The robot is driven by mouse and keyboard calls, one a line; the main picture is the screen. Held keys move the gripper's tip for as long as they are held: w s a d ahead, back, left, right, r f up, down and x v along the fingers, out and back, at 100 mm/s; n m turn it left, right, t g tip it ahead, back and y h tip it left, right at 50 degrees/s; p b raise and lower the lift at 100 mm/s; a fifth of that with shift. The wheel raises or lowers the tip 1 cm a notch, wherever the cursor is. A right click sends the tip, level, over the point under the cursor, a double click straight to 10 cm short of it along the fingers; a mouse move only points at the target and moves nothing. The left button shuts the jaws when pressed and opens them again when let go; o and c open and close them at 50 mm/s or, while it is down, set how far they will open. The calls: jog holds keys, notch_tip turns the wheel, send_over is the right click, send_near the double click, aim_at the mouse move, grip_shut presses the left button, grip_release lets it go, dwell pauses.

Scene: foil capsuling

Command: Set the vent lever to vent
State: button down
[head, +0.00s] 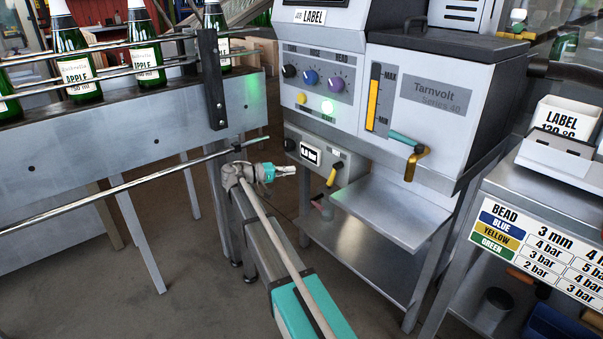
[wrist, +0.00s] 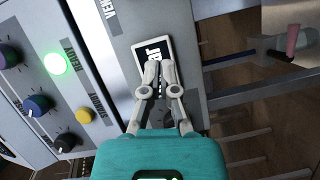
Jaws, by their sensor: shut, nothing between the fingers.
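A small lever with a yellow grip (head: 332,177) is on the front of the machine's lower grey box, its grip hanging down and slightly left. Small lettering above it is too blurred to read in the head view; the wrist view shows part of the word VENT at its top edge, but not the lever. My gripper (head: 290,170) is shut and empty, left of the lever and apart from it. In the wrist view my gripper (wrist: 160,66) has its fingertips together in front of a black-and-white plate (wrist: 143,57) on the box.
A green light (head: 327,107), a yellow button (head: 301,98) and several knobs are on the panel above. A larger teal-and-gold lever (head: 410,160) is at the right. A steel shelf (head: 390,213) juts out below right. A bottle conveyor (head: 130,130) stands at the left.

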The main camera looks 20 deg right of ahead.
aim_at(334, 175)
jog(key=d, duration=0.6)
jog(key=d+f, duration=0.1)
jog(key=d, duration=0.2)
jog(key=shift+s+b, duration=0.15)
jog(key=shift+b, duration=0.25)
jog(key=shift+s+d+f+b, duration=0.1)
jog(key=shift+s+d+b, duration=0.1)
jog(key=shift+s, duration=0.45)
jog(key=shift+s+d+f+b, duration=0.1)
jog(key=shift+s+d+f, duration=0.1)
jog(key=shift+s, duration=0.4)
jog(key=shift+s+d+f+b, duration=0.1)
jog(key=shift+s+d+b, duration=0.1)
jog(key=shift+s, duration=0.45)
